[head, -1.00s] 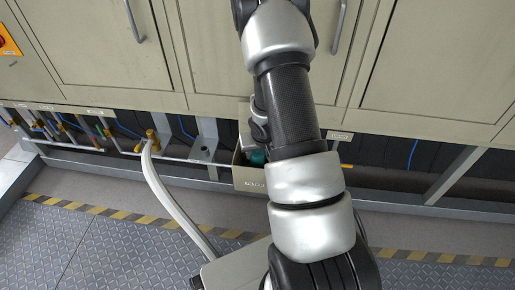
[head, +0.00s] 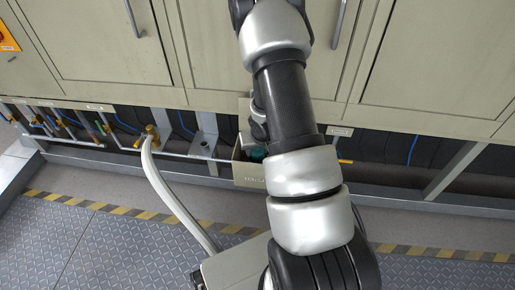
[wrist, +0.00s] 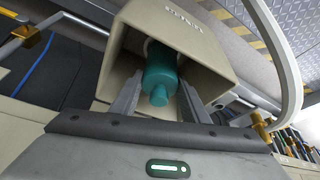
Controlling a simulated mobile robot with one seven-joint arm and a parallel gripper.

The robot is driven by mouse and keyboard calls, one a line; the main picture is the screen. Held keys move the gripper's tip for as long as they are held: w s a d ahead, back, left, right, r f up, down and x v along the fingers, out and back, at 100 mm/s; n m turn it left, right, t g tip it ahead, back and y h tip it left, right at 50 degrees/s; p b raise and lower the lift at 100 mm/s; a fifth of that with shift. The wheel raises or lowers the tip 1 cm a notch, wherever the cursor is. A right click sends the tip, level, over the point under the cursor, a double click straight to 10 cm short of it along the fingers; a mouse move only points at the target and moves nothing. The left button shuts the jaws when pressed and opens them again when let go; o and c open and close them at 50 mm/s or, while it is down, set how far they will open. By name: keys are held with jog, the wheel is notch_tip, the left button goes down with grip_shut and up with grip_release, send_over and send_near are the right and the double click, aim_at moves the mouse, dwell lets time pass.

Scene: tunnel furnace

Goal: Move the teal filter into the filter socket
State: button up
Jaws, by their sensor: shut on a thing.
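The teal filter (wrist: 161,72) is a short cylinder with a narrower near end. In the wrist view it sits between the two fingers of my gripper (wrist: 160,84), which is shut on it. The filter is at the mouth of an open beige box (wrist: 190,28); its far end is partly hidden inside. In the head view a small teal patch (head: 257,153) shows in the box (head: 248,176) beside my arm, which hides the gripper. I cannot pick out the filter socket with certainty.
A brass valve (head: 150,137) with a pale hose (head: 170,195) stands left of the box. A metal bracket (head: 203,147) is between them. Beige cabinet doors (head: 435,60) are above, with a low steel rail (head: 400,200) along the floor. The walkway in front is clear.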

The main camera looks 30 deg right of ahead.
jog(key=shift+f, duration=0.15)
jog(key=shift+f, duration=0.55)
jog(key=shift+f, duration=0.15)
dwell(0.3)
jog(key=shift+f, duration=0.45)
jog(key=shift+f, duration=0.15)
jog(key=shift+f, duration=0.3)
jog(key=o, duration=1.2)
